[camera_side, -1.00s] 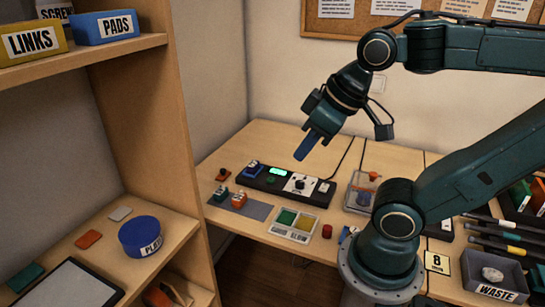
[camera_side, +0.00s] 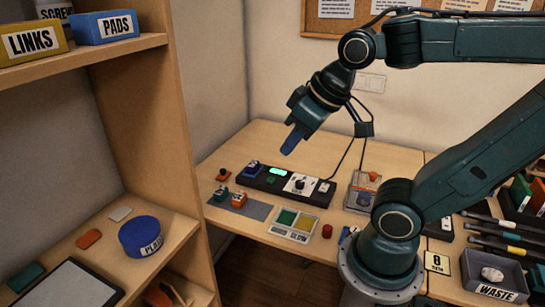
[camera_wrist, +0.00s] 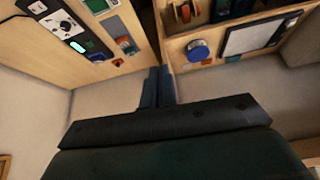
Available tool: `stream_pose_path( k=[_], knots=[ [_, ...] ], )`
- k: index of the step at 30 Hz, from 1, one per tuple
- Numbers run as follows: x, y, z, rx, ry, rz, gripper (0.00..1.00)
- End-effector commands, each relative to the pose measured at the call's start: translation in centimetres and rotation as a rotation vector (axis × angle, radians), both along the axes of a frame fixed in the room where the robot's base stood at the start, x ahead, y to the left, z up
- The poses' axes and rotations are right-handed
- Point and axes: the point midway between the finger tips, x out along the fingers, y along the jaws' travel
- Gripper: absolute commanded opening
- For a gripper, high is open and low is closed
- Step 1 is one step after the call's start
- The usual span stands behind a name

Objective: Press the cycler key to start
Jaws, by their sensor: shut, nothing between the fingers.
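The cycler, a long black unit (camera_side: 322,201), lies on the bench with a lit green display (camera_side: 279,171), a small dark green key (camera_side: 271,180) in front of it, and a white panel with a black dial (camera_side: 300,184). A blue servo (camera_side: 255,166) sits on its left end. My gripper (camera_side: 289,150), with blue fingers, is shut and empty, in the air above the cycler and apart from it. In the wrist view my closed fingers (camera_wrist: 158,74) point up the picture; the cycler (camera_wrist: 48,10) shows at upper left, partly cut off.
Teal and orange servos (camera_side: 239,200) stand on a grey mat (camera_side: 256,212) in front of the cycler. A tray with green and yellow pads (camera_side: 293,226) and a red button (camera_side: 327,231) are nearer the bench edge. A wooden shelf (camera_side: 150,130) rises at left.

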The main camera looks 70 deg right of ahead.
Motion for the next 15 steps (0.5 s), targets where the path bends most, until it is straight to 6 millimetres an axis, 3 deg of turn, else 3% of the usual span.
stream_pose_path(
  k=[15],
  knots=[
    [8.6, -4.4, -2.0, 0.072, -0.054, -0.193, 0.00]
  ],
)
